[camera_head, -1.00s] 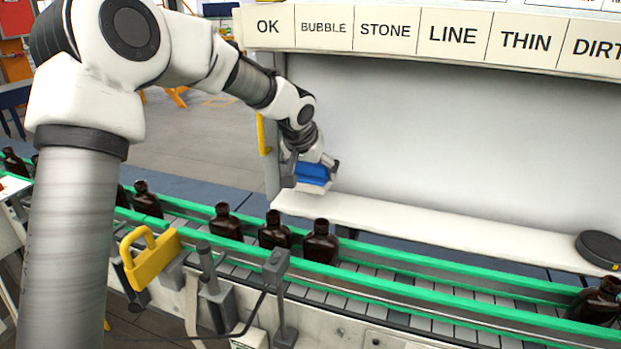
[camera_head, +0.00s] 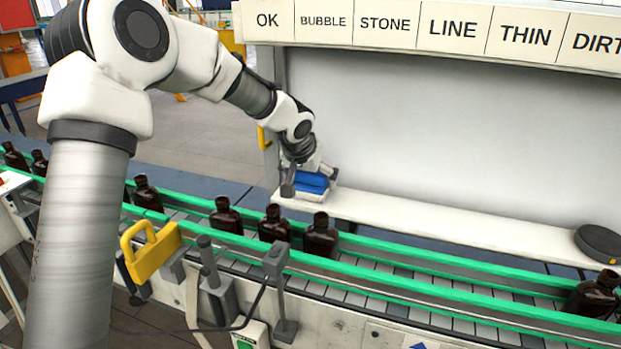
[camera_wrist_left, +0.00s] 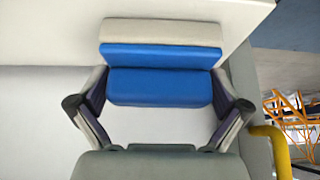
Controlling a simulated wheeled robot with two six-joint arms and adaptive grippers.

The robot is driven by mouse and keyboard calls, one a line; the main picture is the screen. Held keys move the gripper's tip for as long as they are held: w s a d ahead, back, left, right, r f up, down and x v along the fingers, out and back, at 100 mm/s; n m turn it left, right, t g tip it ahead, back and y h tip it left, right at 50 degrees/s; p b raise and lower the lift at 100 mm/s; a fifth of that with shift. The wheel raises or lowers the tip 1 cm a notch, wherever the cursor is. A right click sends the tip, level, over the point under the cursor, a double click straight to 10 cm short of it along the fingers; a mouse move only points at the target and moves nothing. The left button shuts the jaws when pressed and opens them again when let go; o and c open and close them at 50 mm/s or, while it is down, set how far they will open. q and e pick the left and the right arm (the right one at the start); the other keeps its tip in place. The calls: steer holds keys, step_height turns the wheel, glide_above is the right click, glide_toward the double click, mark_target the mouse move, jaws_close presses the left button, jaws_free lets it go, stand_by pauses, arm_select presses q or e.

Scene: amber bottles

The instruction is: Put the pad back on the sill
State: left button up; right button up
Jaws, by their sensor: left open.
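The pad (camera_head: 312,182), blue on top with a pale layer beneath, rests at the left end of the white sill (camera_head: 420,216). The pad (camera_wrist_left: 160,86) also shows in the left wrist view, lying on the pale surface. My left gripper (camera_head: 310,186) is open, with one finger on each side of the pad. In the wrist view its fingers (camera_wrist_left: 158,98) are spread close to the pad's two ends; I cannot tell whether they touch. My right gripper is not in view.
A conveyor with green rails (camera_head: 410,273) runs in front of the sill, carrying several amber bottles (camera_head: 320,236). A black round device (camera_head: 600,243) sits at the sill's right end. The sill between is clear. A yellow padlock-shaped part (camera_head: 150,252) stands at the conveyor's near side.

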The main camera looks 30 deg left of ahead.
arm_select(q)
steer(key=b+v, duration=0.1)
steer(key=v, duration=1.1)
steer(key=shift+s, duration=0.1)
